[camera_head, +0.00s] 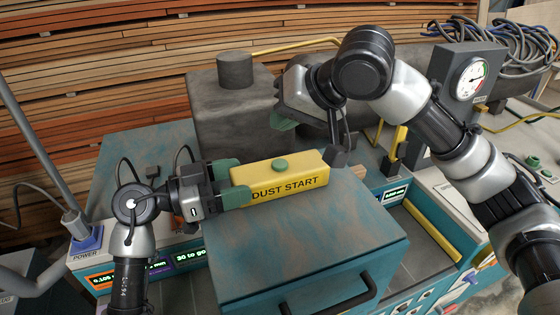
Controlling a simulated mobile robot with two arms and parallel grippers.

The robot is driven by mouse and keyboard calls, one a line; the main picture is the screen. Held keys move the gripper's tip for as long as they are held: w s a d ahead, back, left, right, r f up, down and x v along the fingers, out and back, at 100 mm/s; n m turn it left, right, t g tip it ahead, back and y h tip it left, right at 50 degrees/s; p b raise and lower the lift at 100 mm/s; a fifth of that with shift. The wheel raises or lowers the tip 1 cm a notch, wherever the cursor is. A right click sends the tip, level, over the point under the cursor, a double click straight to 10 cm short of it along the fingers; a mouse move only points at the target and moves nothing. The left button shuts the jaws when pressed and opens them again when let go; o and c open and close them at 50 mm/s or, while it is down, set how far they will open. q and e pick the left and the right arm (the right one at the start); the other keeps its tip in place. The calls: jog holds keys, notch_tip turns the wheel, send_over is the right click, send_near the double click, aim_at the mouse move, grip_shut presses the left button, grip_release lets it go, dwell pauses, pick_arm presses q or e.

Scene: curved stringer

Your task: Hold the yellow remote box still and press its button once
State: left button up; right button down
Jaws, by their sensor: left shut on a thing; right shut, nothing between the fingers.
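The yellow remote box (305,178), lettered "DUST START", lies over the top of a teal cabinet near the middle of the view. A round green button (279,165) sits on its top face. My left gripper (234,184) is shut on the box's left end, with green fingers along its sides. My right gripper (335,158) comes from above and is shut and empty. Its dark tip is by the box's right end, to the right of the button and apart from it. I cannot tell whether the tip touches the box.
The teal cabinet (300,245) with a dark handle stands below the box. A grey block-like housing (222,112) stands behind it. A pressure gauge (468,79) and coiled cables (500,45) are at upper right. A blue POWER switch base (86,238) is at left.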

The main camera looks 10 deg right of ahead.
pick_arm(q)
jog(key=o, duration=1.2)
jog(key=shift+o, duration=0.3)
jog(key=shift+a, duration=0.1)
jog(key=shift+v, duration=2.45)
jog(key=v, duration=1.2)
